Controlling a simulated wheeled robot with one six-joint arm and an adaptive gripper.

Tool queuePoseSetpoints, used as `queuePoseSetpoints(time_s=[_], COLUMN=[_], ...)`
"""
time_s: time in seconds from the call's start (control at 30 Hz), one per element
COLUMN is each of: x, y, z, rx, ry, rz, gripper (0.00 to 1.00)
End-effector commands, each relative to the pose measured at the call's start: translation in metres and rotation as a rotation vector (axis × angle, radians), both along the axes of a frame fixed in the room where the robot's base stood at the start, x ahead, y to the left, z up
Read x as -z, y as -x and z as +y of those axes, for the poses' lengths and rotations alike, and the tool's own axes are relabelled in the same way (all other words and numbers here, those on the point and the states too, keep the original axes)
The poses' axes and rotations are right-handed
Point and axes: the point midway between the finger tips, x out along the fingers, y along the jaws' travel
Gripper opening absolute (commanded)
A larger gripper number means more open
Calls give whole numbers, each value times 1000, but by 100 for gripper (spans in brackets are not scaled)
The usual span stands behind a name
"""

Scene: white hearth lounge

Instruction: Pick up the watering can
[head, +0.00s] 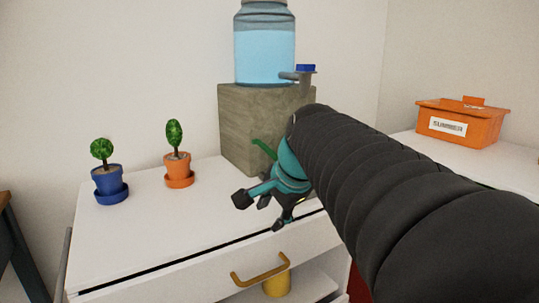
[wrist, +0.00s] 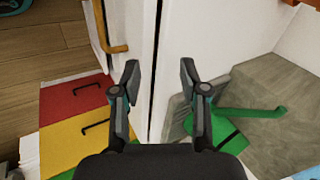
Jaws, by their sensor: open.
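The watering can is green and mostly hidden behind my arm in the head view, where a green piece of it (head: 264,148) shows in front of the stone-like block. In the wrist view its long green spout or handle (wrist: 250,112) and part of its body show right of my right finger, partly covered by my gripper. My gripper (head: 259,211) is open and empty above the front part of the white cabinet top. In the wrist view, the open fingers (wrist: 160,75) straddle the cabinet's front edge, with the can to their right.
The white cabinet top (head: 125,239) holds a blue potted plant (head: 107,182) and an orange potted plant (head: 178,168). A block (head: 240,125) carries a water jar (head: 264,55) with a tap. An orange crate (head: 463,127) stands right. A drawer handle (head: 260,272) juts forward.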

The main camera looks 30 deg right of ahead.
Motion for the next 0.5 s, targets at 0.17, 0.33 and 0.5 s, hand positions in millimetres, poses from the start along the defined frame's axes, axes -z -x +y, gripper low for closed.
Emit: queuePoseSetpoints(time_s=[0.17, 0.33, 0.5], x=[-52, -93, -121], y=[-46, -72, -80], z=[-76, -156, -227], rx=[483, 908, 1227], ry=[-310, -619, -884], rz=[-41, -94, -139], gripper=[44, 44, 44])
